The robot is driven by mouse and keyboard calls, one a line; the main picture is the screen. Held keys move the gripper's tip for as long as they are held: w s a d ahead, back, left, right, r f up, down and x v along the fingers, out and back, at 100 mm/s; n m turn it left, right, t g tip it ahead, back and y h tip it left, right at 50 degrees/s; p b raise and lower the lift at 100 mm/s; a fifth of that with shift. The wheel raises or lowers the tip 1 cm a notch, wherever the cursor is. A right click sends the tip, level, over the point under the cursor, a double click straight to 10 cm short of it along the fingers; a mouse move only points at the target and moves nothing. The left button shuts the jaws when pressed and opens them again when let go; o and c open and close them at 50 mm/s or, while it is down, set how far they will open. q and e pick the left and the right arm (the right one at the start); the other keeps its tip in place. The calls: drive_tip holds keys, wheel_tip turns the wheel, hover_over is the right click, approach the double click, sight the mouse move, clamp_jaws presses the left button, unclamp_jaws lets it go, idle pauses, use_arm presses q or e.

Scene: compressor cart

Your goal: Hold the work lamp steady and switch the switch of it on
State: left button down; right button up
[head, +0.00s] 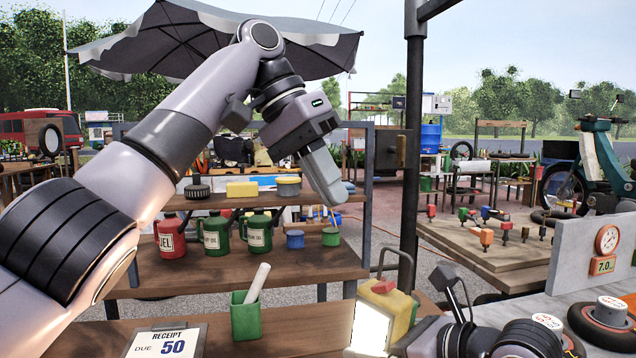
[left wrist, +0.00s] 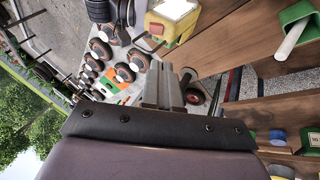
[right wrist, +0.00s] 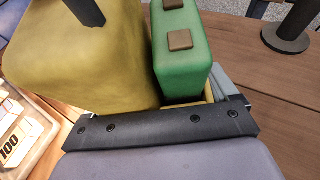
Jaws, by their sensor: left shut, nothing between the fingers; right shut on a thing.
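The yellow work lamp (head: 403,302) stands on the wooden bench at the lower middle of the head view, with a bright white front face, a dark handle and a red switch (head: 382,287) on top. It also shows in the left wrist view (left wrist: 180,28). My right gripper (head: 412,337) is shut on the lamp low at its right side; its fingertips are mostly hidden. In the right wrist view the yellow body (right wrist: 75,55) and a green block (right wrist: 180,55) with brown pads fill the grip area. My left gripper (head: 338,192) is shut and empty, above and left of the lamp.
A green holder (head: 245,318) with a white stick and a receipt card (head: 165,343) are left on the bench. A dark post (head: 411,150) rises behind the lamp. Shelves with cans stand behind.

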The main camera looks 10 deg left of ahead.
use_arm(q)
drive_tip(key=shift+v, duration=1.3)
use_arm(e)
drive_tip(key=shift+d+f, duration=0.15)
drive_tip(key=shift+f, duration=0.25)
drive_tip(key=o, duration=1.1)
drive_tip(key=shift+o, duration=0.6)
drive_tip(key=shift+r, duration=0.1)
